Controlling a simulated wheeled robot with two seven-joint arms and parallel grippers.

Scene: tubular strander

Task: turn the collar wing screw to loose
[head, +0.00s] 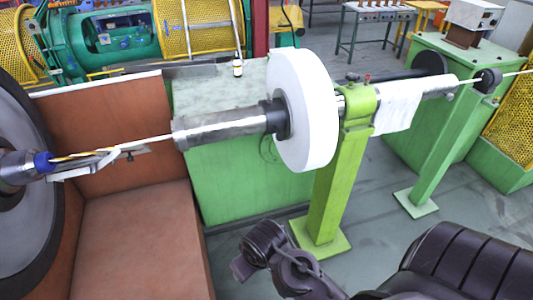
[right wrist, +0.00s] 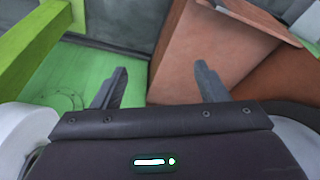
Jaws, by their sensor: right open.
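A dark collar (head: 276,117) sits on the shaft against the left face of a large white disc (head: 303,110). I cannot make out a wing screw on this collar. A small knob with a reddish part (head: 367,78) stands on top of the green post's clamp head (head: 358,102), right of the disc; its exact shape is too small to tell. My right gripper (right wrist: 160,78) is open in the right wrist view, its two dark fingers wide apart with nothing between them. In the head view its fingers are not distinguishable. My left gripper is not in view.
A metal tube (head: 222,127) runs left from the collar towards a wheel (head: 22,205). A brown box (head: 140,235) and a green cabinet (head: 235,185) stand below the shaft. A white cloth (head: 398,107) hangs right of the green post (head: 338,185).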

